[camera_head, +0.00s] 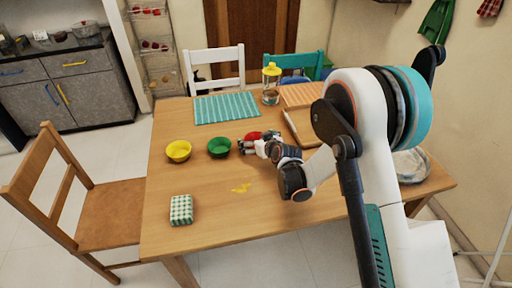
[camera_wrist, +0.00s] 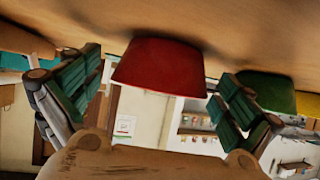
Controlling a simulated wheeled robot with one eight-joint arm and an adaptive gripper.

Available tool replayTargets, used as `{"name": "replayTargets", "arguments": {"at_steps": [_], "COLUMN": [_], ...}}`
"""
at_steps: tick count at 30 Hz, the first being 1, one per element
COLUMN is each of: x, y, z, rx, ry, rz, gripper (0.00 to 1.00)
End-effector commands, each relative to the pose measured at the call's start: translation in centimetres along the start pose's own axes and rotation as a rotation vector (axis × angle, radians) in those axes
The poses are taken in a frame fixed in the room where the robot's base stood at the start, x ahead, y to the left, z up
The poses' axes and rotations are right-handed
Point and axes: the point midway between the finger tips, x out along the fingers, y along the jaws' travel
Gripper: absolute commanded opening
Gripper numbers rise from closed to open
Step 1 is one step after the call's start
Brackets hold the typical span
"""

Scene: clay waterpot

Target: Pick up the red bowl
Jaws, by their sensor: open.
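The red bowl (camera_head: 253,135) sits on the wooden table, partly hidden behind my gripper (camera_head: 249,142) in the head view. In the wrist view, which looks upside down, the red bowl (camera_wrist: 160,68) lies between the two green-padded fingers of my gripper (camera_wrist: 157,76). The fingers are spread apart, one on each side of the bowl. A gap seems to show at each side, but I cannot tell for sure whether either finger touches it. The wrist is low, near the tabletop.
A green bowl (camera_head: 219,148) stands close left of my gripper, with a yellow bowl (camera_head: 178,151) farther left. A jar (camera_head: 271,87), striped mat (camera_head: 227,108) and cutting board (camera_head: 300,130) lie behind.

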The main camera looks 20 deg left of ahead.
Motion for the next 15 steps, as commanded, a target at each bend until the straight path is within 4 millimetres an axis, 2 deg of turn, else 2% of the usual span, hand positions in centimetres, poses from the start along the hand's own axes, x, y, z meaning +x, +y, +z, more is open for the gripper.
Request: {"name": "replayTargets", "arguments": {"at_steps": [8,11,14,15], "x": [0.39,0.38,0.38,0.38], "y": [0.00,0.01,0.01,0.01], "z": [-0.06,-0.06,-0.06,-0.05], "rx": [0.000,0.000,0.000,0.000], "ry": [0.000,0.000,0.000,0.000], "rz": [0.000,0.000,0.000,0.000], "gripper": [0.99,0.81,0.58,0.54]}}
